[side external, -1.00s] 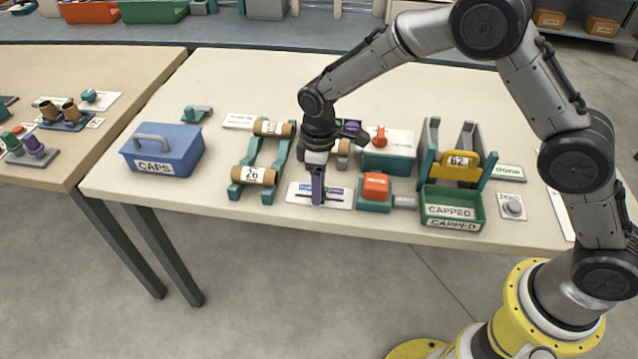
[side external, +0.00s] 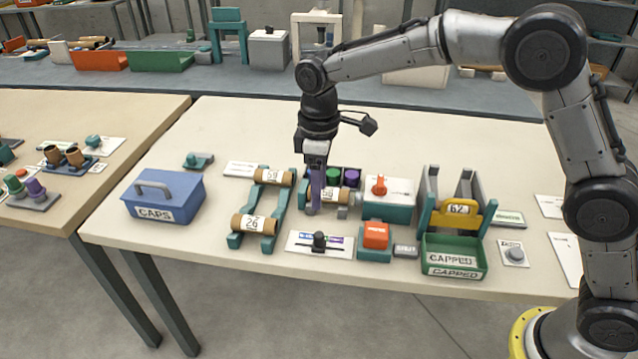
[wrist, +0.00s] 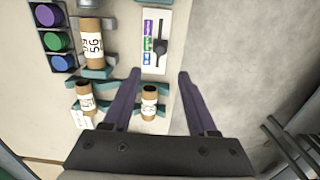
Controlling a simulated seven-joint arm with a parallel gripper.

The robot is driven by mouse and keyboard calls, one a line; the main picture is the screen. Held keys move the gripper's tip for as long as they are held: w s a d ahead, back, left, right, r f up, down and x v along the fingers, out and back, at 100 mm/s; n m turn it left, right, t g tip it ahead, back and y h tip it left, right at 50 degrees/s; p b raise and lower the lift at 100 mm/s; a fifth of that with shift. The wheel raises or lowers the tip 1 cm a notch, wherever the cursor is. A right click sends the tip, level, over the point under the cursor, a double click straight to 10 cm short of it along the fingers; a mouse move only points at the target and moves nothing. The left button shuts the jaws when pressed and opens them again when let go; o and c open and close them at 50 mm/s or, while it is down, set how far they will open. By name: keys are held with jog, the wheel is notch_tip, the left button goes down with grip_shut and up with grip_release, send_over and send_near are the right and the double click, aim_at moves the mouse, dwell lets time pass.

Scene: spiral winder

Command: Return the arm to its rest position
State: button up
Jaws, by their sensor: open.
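My gripper (side external: 313,210) hangs downward in the side view, raised over the middle of the table. In the wrist view, my gripper (wrist: 160,74) has its two purple fingers spread, with nothing held between them. The slider panel (side external: 337,250) lies near the table's front edge, its dark knob now uncovered. It also shows beyond the fingertips in the wrist view (wrist: 152,63). A cardboard tube (side external: 331,200) lies behind the fingers, partly hidden by them.
A teal rack (side external: 277,206) holds two labelled tubes left of the gripper. The blue caps box (side external: 165,194) stands further left. To the right are an orange button block (side external: 376,236), a red-handled teal box (side external: 388,212) and a green capped tray (side external: 452,262). Air above the table is free.

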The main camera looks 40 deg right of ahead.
jog(key=shift+r, duration=0.25)
jog(key=s+d+r+m+t, duration=0.1)
jog(key=s+d+r+t, duration=0.1)
jog(key=s+d+r, duration=0.5)
jog(key=s+d+r+m+t, duration=0.2)
jog(key=s+d+r, duration=0.15)
jog(key=r, duration=0.55)
jog(key=s+d+f+m, duration=0.3)
jog(key=s+f, duration=0.1)
jog(key=s, duration=0.5)
jog(key=s+d+f+m+t, duration=0.1)
jog(key=s+d+f+m, duration=0.2)
jog(key=s, duration=0.7)
jog(key=shift+s+d+f+t, duration=0.15)
jog(key=shift+f+t, duration=0.15)
jog(key=shift+f, duration=0.1)
